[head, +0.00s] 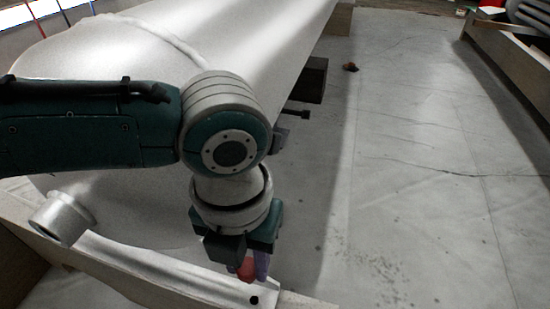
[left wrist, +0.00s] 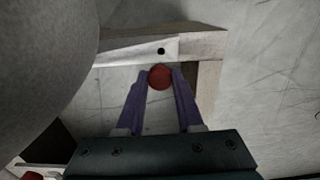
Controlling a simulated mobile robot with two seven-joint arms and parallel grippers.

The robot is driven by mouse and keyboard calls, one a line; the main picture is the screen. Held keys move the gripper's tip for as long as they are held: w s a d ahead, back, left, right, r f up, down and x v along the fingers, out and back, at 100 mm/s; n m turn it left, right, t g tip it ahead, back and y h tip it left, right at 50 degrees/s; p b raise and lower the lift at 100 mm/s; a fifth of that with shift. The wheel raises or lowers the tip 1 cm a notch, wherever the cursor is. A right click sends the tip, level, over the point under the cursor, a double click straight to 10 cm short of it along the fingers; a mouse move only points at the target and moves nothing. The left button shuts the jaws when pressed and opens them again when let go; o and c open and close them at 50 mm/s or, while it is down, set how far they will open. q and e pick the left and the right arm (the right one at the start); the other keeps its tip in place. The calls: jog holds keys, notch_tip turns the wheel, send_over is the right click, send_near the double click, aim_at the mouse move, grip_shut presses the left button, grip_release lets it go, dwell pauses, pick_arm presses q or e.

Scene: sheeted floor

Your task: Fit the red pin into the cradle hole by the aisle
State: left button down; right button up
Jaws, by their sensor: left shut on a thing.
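My left gripper (head: 254,268) is shut on the red pin (head: 246,268). In the left wrist view, the red round end of the pin (left wrist: 160,77) sits between the two purple fingertips (left wrist: 159,82). The cradle (head: 165,268) is a pale beam with a dark round hole (head: 254,300) close to its right end. The hole also shows in the left wrist view (left wrist: 161,51), just above the pin in the picture and apart from it. The lower part of the pin is hidden in both views. My right gripper is not in view.
A large white rounded body (head: 130,90) rests along the left, close to my left arm, with a short cylindrical stub (head: 62,218). A dark block (head: 312,80) juts out on its right. The sheeted floor (head: 420,180) is mostly clear, with a small brown object (head: 350,67) on it.

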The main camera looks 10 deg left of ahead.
aim_at(251, 284)
pick_arm(q)
jog(key=shift+w+f, duration=0.1)
jog(key=shift+w, duration=0.25)
jog(key=shift+s+d, duration=0.15)
jog(key=shift+s, duration=0.35)
jog(key=shift+p, duration=0.3)
notch_tip(251, 284, down, 6)
jog(key=b, duration=0.4)
jog(key=shift+w+b, duration=0.15)
jog(key=shift+b, duration=0.25)
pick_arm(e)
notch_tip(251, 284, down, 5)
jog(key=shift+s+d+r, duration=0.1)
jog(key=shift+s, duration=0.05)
pick_arm(q)
jog(key=shift+f, duration=0.15)
jog(key=shift+f, duration=0.2)
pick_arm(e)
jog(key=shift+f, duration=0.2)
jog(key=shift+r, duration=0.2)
